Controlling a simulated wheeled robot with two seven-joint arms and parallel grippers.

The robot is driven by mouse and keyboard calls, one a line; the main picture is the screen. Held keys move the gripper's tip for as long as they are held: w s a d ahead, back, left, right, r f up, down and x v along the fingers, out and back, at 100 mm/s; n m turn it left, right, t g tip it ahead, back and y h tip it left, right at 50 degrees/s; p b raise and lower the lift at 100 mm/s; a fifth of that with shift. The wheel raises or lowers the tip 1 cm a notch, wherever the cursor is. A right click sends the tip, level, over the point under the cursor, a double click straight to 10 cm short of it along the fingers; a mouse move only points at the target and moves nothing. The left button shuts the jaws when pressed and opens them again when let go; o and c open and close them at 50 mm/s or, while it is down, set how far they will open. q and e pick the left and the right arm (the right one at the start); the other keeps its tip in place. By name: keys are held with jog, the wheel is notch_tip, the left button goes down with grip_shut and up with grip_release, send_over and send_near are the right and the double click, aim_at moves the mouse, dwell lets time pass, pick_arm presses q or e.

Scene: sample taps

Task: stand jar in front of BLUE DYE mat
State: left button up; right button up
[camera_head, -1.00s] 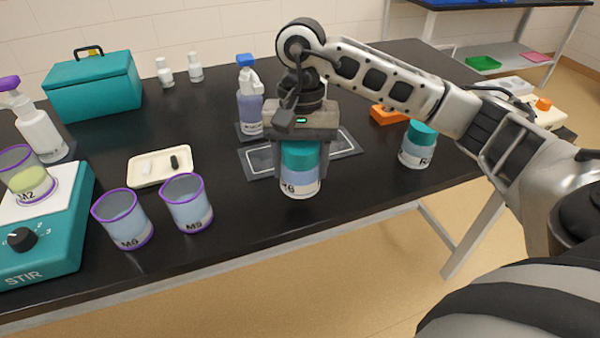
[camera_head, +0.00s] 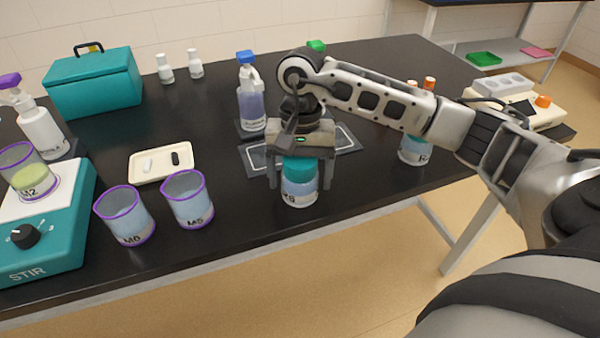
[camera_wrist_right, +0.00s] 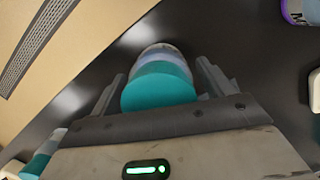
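The jar (camera_head: 300,190) with a teal lid stands upright on the black bench near its front edge. My right gripper (camera_head: 299,185) is above it, open, with one finger on each side and small gaps to the jar. The lid (camera_wrist_right: 160,88) shows between the parted fingers in the right wrist view. A dark mat with a pale outline (camera_head: 257,160) lies just behind the jar, partly hidden by my gripper. A blue-capped dispenser bottle (camera_head: 251,105) with bluish liquid stands behind that mat. No mat name is readable. My left gripper is not in view.
Another teal-lidded jar (camera_head: 413,150) stands to the right, partly behind my arm. Two purple-rimmed beakers, the nearer-right one (camera_head: 188,200), stand left of the jar. A cream tray (camera_head: 160,176), a stirrer (camera_head: 50,240) and a teal box (camera_head: 95,85) are farther left.

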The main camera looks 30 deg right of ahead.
jog(key=shift+r, duration=0.2)
jog(key=r, duration=0.4)
jog(key=w+r, duration=0.1)
jog(key=r, duration=0.2)
jog(key=shift+d+b, duration=0.3)
jog(key=shift+b, duration=0.05)
jog(key=r, duration=0.4)
jog(key=shift+w+d+r, duration=0.2)
jog(key=shift+r, duration=0.25)
